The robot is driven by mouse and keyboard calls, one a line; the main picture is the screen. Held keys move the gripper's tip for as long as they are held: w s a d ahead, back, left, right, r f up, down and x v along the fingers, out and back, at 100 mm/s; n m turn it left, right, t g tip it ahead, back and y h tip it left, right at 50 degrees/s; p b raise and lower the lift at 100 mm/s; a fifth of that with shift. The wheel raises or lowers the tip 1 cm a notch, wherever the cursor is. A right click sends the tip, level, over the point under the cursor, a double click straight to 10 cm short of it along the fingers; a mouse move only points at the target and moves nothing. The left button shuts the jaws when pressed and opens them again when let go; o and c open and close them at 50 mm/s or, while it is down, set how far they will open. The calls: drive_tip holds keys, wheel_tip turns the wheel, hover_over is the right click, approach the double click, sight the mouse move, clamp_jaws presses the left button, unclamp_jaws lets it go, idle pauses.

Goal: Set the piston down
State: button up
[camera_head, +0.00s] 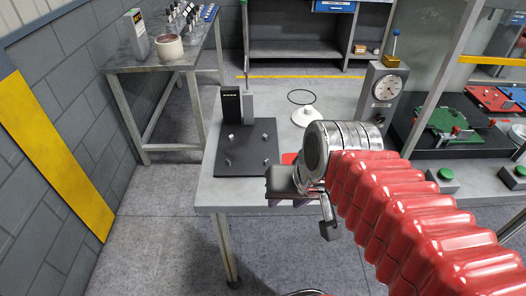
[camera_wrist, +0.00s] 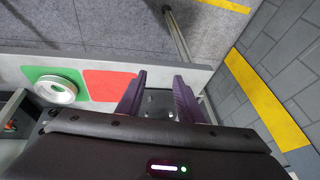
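A pale round part (camera_wrist: 57,88) with a stepped rim and a hole in its middle, which looks like the piston, sits on a green pad (camera_wrist: 38,73) at the left of the wrist view. My gripper (camera_wrist: 160,80) is to the right of it, beyond a red pad (camera_wrist: 108,84), with its two dark purple fingers apart. A small grey patch with shiny dots shows low between the fingers; I cannot tell what it is. In the head view my gripper (camera_head: 290,201) is by the table's front edge, and my arm hides the green pad and the round part.
A black plate with pegs (camera_head: 246,148) lies left of my gripper on the grey table (camera_head: 211,190). A white stand with a hoop (camera_head: 305,117) is behind, and a dial gauge (camera_head: 386,90) stands at the back right. A green fixture (camera_head: 451,122) is farther right.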

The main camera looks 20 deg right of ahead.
drive_tip(key=n, duration=0.1)
drive_tip(key=r+n, duration=0.1)
drive_tip(key=shift+s+a+r+n+t+h, duration=0.3)
drive_tip(key=shift+s+a+r+n+t, duration=0.05)
drive_tip(key=shift+a+r+n+t, duration=0.05)
idle(1.1)
